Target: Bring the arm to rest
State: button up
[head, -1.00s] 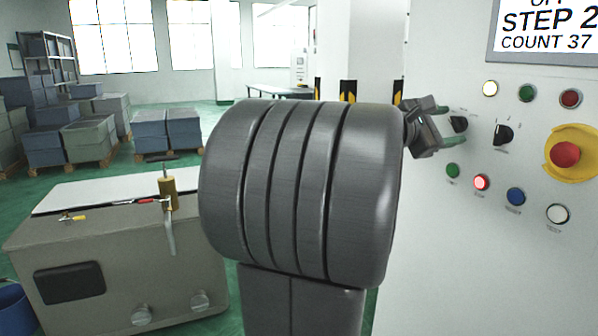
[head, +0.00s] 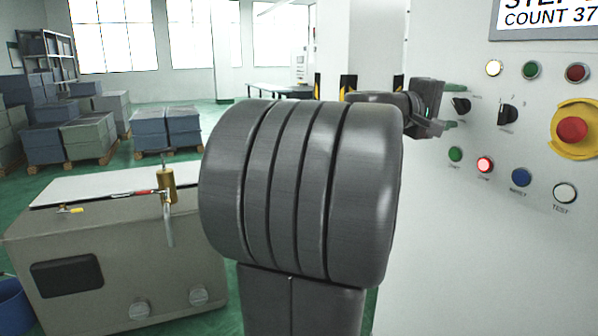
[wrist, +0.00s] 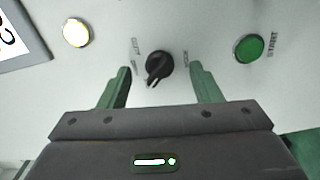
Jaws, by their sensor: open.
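My gripper (head: 450,106) is raised in front of the control panel (head: 440,240), at its left part. In the wrist view my gripper (wrist: 158,85) has its two green fingers wide apart, with nothing between them. A black rotary knob (wrist: 158,65) shows beyond the fingertips, on the panel face. The same knob (head: 461,105) shows just right of the fingers in the head view. I cannot tell the exact gap between fingertips and panel. My large grey arm link fills the middle of the head view and hides part of the arm.
The panel carries a second black knob (head: 507,113), a red emergency button on yellow (head: 572,131), a lit red button (head: 485,164) and a display (head: 545,18). A grey bench with a tank (head: 120,250) stands left. Stacked crates (head: 85,140) stand behind on green floor.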

jog(key=m, duration=0.5)
dwell(0.5)
